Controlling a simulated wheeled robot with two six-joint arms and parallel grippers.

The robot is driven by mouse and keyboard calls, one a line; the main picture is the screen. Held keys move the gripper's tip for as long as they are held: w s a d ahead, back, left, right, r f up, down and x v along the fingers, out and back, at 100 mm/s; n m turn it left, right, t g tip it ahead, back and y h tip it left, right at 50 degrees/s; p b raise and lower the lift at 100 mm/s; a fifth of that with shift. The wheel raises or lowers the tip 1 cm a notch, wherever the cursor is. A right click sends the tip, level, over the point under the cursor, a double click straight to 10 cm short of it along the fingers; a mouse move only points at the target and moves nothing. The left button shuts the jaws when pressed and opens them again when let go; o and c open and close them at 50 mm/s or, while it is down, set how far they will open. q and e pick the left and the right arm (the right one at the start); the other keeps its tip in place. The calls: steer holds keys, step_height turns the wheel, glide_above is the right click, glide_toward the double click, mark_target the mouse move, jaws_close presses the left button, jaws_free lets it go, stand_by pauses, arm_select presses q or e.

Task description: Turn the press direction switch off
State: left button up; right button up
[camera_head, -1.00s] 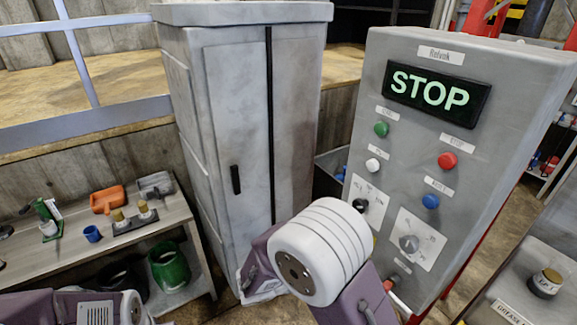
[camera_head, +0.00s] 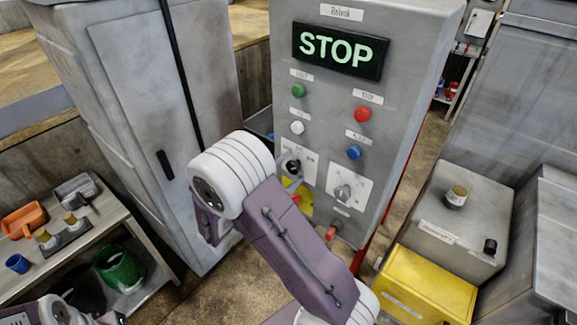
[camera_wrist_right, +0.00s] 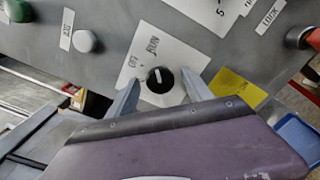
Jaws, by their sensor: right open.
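A small black rotary switch (camera_head: 292,166) sits on a white plate low on the left of the grey control panel (camera_head: 325,100). In the right wrist view the black switch (camera_wrist_right: 160,79) has a white line pointing roughly up, and its plate reads OFF and RUN. My right gripper (camera_wrist_right: 160,74) is open and empty, with one finger on each side of this switch in the picture. I cannot tell whether the fingers touch it. In the head view my right arm hides most of the gripper. My left gripper is out of view.
A larger grey knob (camera_head: 343,192) is to the right of the switch. A white button (camera_head: 297,128), green button (camera_head: 299,91), red button (camera_head: 362,114) and blue button (camera_head: 354,152) are above. A grey cabinet (camera_head: 130,90) stands left, a yellow box (camera_head: 425,285) lower right.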

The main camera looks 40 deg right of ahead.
steer(key=shift+d, duration=0.1)
steer(key=shift+c, duration=0.3)
jaws_close()
steer(key=n+p, duration=0.3)
steer(key=n, duration=0.2)
steer(key=shift+r+n, duration=0.15)
steer(key=shift+n, duration=0.15)
steer(key=shift+n+p, duration=1.25)
steer(key=shift+n, duration=0.75)
